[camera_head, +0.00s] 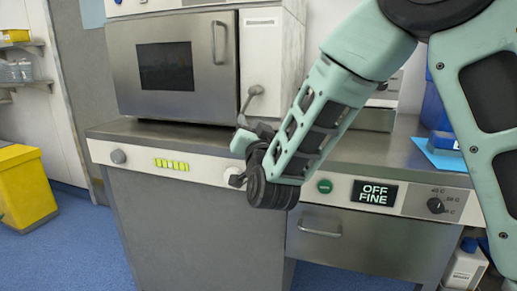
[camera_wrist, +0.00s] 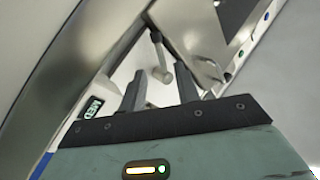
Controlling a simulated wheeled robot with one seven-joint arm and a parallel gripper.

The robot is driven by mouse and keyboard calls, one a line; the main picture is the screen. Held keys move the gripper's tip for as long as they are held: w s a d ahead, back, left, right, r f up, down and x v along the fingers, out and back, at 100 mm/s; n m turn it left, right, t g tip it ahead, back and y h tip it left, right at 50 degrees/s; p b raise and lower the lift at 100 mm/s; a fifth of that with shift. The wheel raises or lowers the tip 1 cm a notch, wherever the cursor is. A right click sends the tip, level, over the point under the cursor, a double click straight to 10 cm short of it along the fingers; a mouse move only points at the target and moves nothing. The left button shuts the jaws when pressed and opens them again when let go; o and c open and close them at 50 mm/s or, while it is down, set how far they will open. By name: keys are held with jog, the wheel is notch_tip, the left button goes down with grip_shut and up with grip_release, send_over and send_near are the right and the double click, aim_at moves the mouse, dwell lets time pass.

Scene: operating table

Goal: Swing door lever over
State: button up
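The door lever (camera_head: 249,101) is a grey metal bar with a rounded end, on the pale panel right of the steel door (camera_head: 203,65) of the bench-top unit. In the wrist view the lever (camera_wrist: 160,60) shows ahead of my gripper (camera_wrist: 160,86), lined up roughly with the gap between its fingers. The two dark fingers are apart with nothing held between them. Whether they reach the lever cannot be told. In the head view my gripper is near the lever's lower end, mostly hidden by my own wrist. The door looks shut.
The unit stands on a grey cabinet counter (camera_head: 151,132) with knobs and green indicators along its front. An OFF FINE display (camera_head: 375,193) and drawer are at lower right. A blue tray (camera_head: 437,156) lies on the right counter. A yellow bin (camera_head: 24,188) stands at left.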

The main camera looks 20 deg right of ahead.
jog(key=d+v, duration=0.1)
jog(key=v, duration=0.8)
jog(key=shift+s+a+b, duration=0.3)
jog(key=shift+s+a, duration=0.1)
jog(key=shift+a, duration=0.1)
jog(key=shift+f, duration=0.1)
